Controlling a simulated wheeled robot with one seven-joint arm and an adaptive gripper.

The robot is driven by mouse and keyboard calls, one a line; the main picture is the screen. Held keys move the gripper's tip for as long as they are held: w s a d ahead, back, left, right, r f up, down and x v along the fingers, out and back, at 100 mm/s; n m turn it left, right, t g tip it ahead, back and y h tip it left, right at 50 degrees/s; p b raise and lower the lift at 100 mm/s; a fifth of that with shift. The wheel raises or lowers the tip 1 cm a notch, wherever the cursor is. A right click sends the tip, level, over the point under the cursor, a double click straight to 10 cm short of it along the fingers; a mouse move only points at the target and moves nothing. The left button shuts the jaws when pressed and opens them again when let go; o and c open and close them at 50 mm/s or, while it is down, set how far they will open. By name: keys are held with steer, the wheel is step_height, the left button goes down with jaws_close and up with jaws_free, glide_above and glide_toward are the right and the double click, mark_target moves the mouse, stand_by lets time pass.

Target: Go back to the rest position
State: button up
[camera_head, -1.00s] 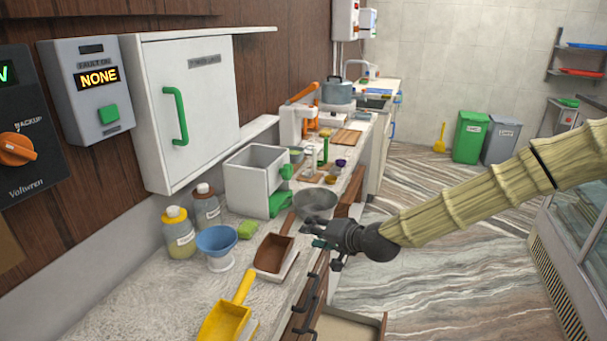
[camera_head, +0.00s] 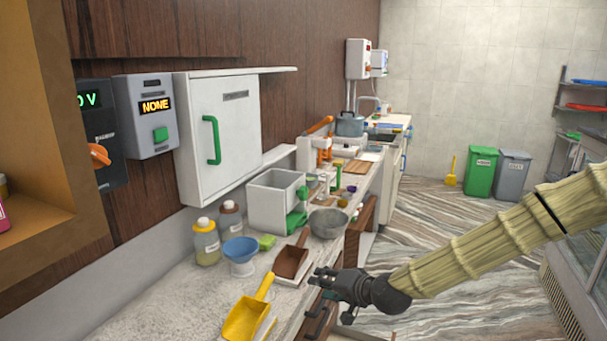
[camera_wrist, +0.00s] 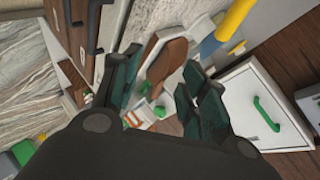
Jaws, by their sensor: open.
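My gripper (camera_head: 324,284) is at the end of my arm, which reaches in from the right in the head view. It hovers near the counter's front edge, beside the brown scoop (camera_head: 292,260). In the wrist view my gripper's two dark green fingers (camera_wrist: 152,90) are spread apart with nothing between them. The brown scoop (camera_wrist: 168,60) shows beyond the fingers there, apart from them.
A yellow scoop (camera_head: 246,318), a blue bowl (camera_head: 240,250), bottles (camera_head: 206,243), a white box (camera_head: 272,204) and a metal bowl (camera_head: 327,222) stand on the counter. A white cabinet (camera_head: 200,150) hangs above. The striped floor (camera_head: 455,255) is open.

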steer(key=s+d+f+n+g+h, duration=0.1)
steer(key=s+d+f+g+h, duration=0.15)
steer(key=s+f, duration=0.95)
steer(key=s+d+f+n+g+h, duration=0.1)
steer(key=s+d+f+g, duration=0.15)
steer(key=s+f, duration=0.95)
steer(key=s+d+f+g+h, duration=0.1)
steer(key=s+d+f, duration=0.2)
steer(key=s, duration=0.4)
steer(key=s+d+f+n+g+h, duration=0.1)
steer(key=s+d+f, duration=0.3)
steer(key=s, duration=0.4)
steer(key=s+d+f+n+g+h, duration=0.1)
steer(key=s+d+f+g+h, duration=0.1)
steer(key=s+d+f, duration=0.2)
steer(key=s+d, duration=0.1)
steer(key=s, duration=0.2)
steer(key=shift+s+g, duration=0.2)
steer(key=shift+g, duration=0.1)
steer(key=shift+c, duration=0.2)
